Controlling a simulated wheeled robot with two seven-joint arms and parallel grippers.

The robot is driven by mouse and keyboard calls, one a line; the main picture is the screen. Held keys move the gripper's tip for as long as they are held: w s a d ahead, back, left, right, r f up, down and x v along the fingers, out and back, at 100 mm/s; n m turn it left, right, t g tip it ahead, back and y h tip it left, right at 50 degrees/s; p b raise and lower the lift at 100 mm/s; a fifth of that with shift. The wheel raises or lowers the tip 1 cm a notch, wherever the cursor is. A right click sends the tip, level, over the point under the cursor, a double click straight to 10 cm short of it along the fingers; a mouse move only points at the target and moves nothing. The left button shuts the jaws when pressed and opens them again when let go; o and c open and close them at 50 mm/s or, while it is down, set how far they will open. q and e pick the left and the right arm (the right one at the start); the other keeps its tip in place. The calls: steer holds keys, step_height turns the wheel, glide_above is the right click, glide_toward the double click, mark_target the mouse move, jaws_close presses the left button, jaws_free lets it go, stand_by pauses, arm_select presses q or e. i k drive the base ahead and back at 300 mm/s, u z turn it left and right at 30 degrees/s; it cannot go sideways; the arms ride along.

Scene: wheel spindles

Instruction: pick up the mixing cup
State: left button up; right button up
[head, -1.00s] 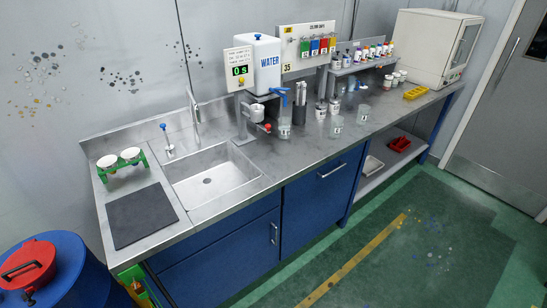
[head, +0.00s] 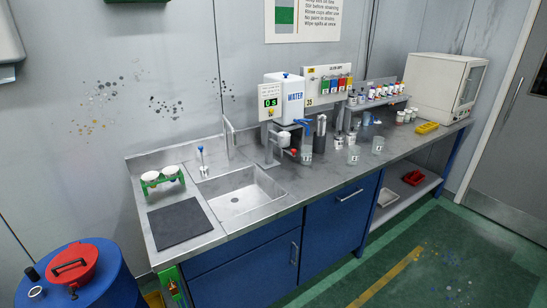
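Clear cups with small labels stand upright on the metal counter (head: 270,212). One clear cup (head: 306,153) stands below the water dispenser (head: 287,98), another (head: 353,156) stands near the counter's middle, and a third (head: 378,146) is a little further right. The labels are too small to read, so I cannot tell which is the mixing cup. Neither of my grippers is in view.
A shelf of bottles (head: 378,95), a yellow tray (head: 427,128) and a white oven (head: 445,85) are right. A blue drum (head: 110,285) stands front left. The floor ahead is clear.

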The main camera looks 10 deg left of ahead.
mark_target(306, 155)
steer(key=u, duration=0.8)
steer(key=i, duration=1)
